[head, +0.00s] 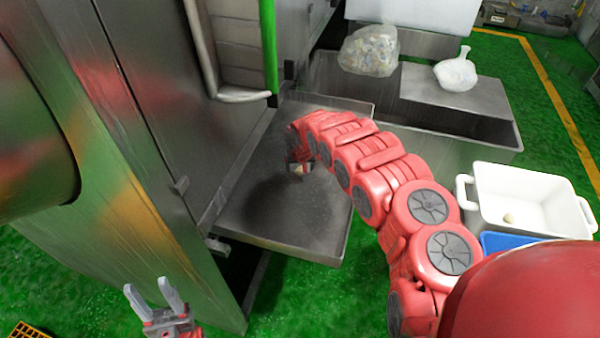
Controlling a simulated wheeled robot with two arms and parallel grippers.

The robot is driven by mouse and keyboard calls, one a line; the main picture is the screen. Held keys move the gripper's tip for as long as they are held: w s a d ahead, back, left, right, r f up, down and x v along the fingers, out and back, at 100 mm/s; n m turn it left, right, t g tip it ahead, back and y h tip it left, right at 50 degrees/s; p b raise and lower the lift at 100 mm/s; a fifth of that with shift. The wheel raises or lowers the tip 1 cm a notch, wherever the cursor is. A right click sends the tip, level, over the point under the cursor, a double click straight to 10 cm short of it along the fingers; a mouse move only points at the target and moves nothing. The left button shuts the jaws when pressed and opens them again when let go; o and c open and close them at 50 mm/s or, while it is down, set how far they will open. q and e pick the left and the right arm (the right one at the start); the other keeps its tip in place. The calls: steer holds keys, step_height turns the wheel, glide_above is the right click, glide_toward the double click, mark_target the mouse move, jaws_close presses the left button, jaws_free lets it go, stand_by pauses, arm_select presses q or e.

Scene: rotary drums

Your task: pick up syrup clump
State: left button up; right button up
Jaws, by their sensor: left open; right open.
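My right arm reaches from the lower right over the grey metal tray (285,225) below the machine. My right gripper (300,169) is at its end, low over the tray's upper part. It is open, but its fingers are small and mostly hidden by the wrist. A small pale and brownish patch shows at the fingers; I cannot tell whether it is a syrup clump or part of the gripper. A small beige lump (509,218) lies inside the white bin (520,182) on the right. My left gripper (149,288) is open and empty at the lower left, away from the tray.
The steel machine (130,130) stands left of the tray. A blue container (505,241) is by the white bin. The green floor is open at the upper right.

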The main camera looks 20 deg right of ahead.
mark_target(300, 172)
steer(key=shift+x, duration=1.05)
steer(key=shift+d+f, duration=0.1)
steer(key=shift+f, duration=0.15)
jaws_close()
